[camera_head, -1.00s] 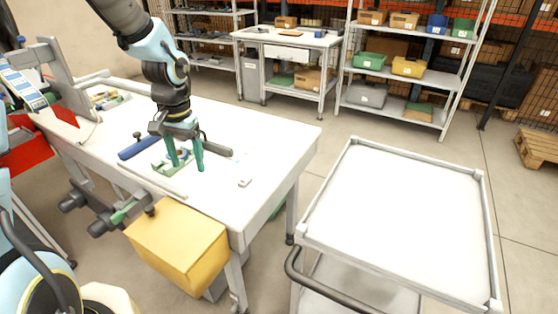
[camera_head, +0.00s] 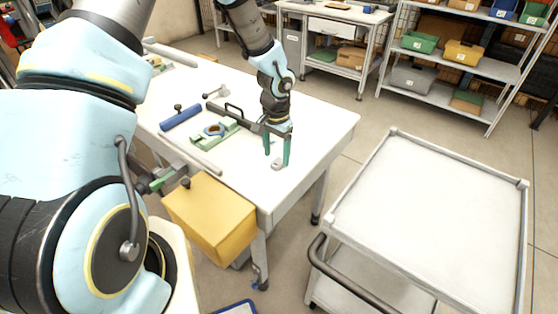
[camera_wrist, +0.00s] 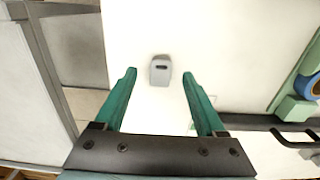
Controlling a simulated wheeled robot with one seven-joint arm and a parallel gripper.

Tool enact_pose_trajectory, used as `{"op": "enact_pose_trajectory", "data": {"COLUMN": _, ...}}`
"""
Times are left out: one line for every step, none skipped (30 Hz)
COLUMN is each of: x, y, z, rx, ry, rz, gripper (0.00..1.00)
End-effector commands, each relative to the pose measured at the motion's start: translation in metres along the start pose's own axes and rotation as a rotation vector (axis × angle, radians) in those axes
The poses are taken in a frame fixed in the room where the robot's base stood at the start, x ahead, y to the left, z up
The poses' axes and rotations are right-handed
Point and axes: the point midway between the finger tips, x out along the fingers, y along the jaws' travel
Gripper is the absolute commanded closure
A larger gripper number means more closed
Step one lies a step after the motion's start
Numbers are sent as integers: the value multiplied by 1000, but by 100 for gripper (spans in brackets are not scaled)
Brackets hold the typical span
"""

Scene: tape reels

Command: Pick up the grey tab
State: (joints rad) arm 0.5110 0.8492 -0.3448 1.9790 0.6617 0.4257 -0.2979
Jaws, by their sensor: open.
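The grey tab (camera_head: 278,163) is a small block lying on the white table top, near the table's front right edge. My gripper (camera_head: 277,161) has two green fingers pointing down over the tab. In the wrist view my gripper (camera_wrist: 159,72) is open, with nothing between its fingers. The fingers look apart from the tab.
On the white table (camera_head: 318,125), a green fixture with a blue ring (camera_head: 214,130), a blue bar (camera_head: 181,117) and a black-handled tool (camera_head: 245,119) lie left of my gripper. A yellow box (camera_head: 212,213) hangs at the front edge. An empty white cart (camera_head: 430,207) stands to the right.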

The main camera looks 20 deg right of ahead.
Motion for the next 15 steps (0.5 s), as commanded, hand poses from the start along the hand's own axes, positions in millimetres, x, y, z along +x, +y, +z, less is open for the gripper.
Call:
{"op": "enact_pose_trajectory", "data": {"x": 4, "y": 0, "z": 2, "rx": 3, "ry": -4, "rz": 2, "gripper": 28}}
{"op": "enact_pose_trajectory", "data": {"x": 9, "y": 0, "z": 2, "rx": 2, "ry": -4, "rz": 2, "gripper": 28}}
{"op": "enact_pose_trajectory", "data": {"x": 14, "y": -1, "z": 2, "rx": 1, "ry": -3, "rz": 1, "gripper": 28}}
{"op": "enact_pose_trajectory", "data": {"x": 17, "y": -1, "z": 2, "rx": 2, "ry": -3, "rz": 0, "gripper": 28}}
{"op": "enact_pose_trajectory", "data": {"x": 20, "y": -1, "z": 1, "rx": 2, "ry": -3, "rz": 1, "gripper": 28}}
{"op": "enact_pose_trajectory", "data": {"x": 23, "y": -1, "z": 1, "rx": 2, "ry": -1, "rz": 1, "gripper": 28}}
{"op": "enact_pose_trajectory", "data": {"x": 25, "y": -1, "z": 1, "rx": 1, "ry": 0, "rz": 1, "gripper": 28}}
{"op": "enact_pose_trajectory", "data": {"x": 26, "y": -1, "z": 1, "rx": 1, "ry": 0, "rz": 0, "gripper": 28}}
{"op": "enact_pose_trajectory", "data": {"x": 27, "y": -1, "z": 0, "rx": 1, "ry": 0, "rz": 0, "gripper": 28}}
{"op": "enact_pose_trajectory", "data": {"x": 27, "y": -1, "z": 0, "rx": 1, "ry": 1, "rz": 0, "gripper": 28}}
{"op": "enact_pose_trajectory", "data": {"x": 28, "y": -1, "z": 0, "rx": 1, "ry": 1, "rz": 0, "gripper": 28}}
{"op": "enact_pose_trajectory", "data": {"x": 28, "y": -1, "z": 0, "rx": 1, "ry": 1, "rz": 0, "gripper": 28}}
{"op": "enact_pose_trajectory", "data": {"x": 28, "y": -1, "z": 1, "rx": 1, "ry": 1, "rz": 0, "gripper": 28}}
{"op": "enact_pose_trajectory", "data": {"x": 28, "y": -1, "z": 1, "rx": 1, "ry": 1, "rz": 0, "gripper": 28}}
{"op": "enact_pose_trajectory", "data": {"x": 28, "y": -1, "z": 1, "rx": 1, "ry": 0, "rz": 0, "gripper": 29}}
